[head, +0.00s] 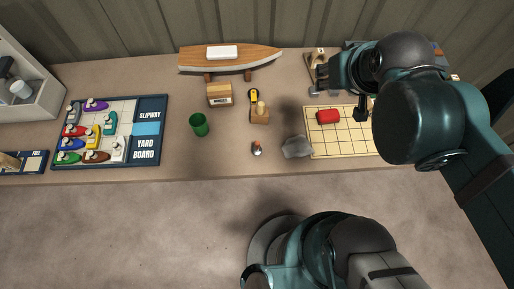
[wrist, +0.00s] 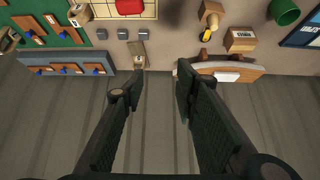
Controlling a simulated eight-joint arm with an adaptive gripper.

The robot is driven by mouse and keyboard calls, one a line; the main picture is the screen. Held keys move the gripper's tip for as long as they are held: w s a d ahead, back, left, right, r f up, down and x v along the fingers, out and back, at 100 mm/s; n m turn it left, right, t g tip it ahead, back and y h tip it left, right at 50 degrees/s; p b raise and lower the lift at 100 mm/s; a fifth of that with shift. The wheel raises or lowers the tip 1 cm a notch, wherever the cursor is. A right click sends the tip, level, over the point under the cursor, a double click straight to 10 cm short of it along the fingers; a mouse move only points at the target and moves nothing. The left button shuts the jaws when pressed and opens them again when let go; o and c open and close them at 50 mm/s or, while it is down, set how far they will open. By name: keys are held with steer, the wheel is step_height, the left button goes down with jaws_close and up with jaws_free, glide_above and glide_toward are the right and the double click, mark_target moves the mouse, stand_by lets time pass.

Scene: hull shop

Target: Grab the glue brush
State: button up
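I cannot pick out a glue brush for certain in either view. A small dark item with an orange part (head: 257,148) lies near the front edge of the table in the head view; it is too small to name. A wooden block with a pale knob (head: 260,116) stands behind it. My gripper (wrist: 160,72) is open and empty in the wrist view, its two dark fingers apart. It is above the back of the table, between the model boat hull (wrist: 226,70) and a small wooden stand (wrist: 138,48). In the head view my arm hides part of the table's right side.
The table holds a green cup (head: 199,125), a small wooden box (head: 219,95), a yellow tool (head: 253,97), a grey lump (head: 297,147) and a red block (head: 327,116) on a yellow grid mat (head: 345,146). A yard board (head: 147,128) is left. Bare tabletop lies around the cup.

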steer(key=n+g+b, duration=0.4)
steer(key=n+g, duration=0.3)
steer(key=n, duration=1.1)
glide_above(257, 143)
steer(key=f, duration=2.3)
steer(key=shift+w+d, duration=0.3)
steer(key=shift+s+a+f+n, duration=0.35)
steer(key=shift+f+n, duration=0.1)
steer(key=shift+n, duration=0.05)
steer(key=shift+f, duration=0.1)
steer(key=shift+f+b, duration=0.3)
steer(key=shift+f, duration=0.9)
steer(key=shift+f, duration=0.1)
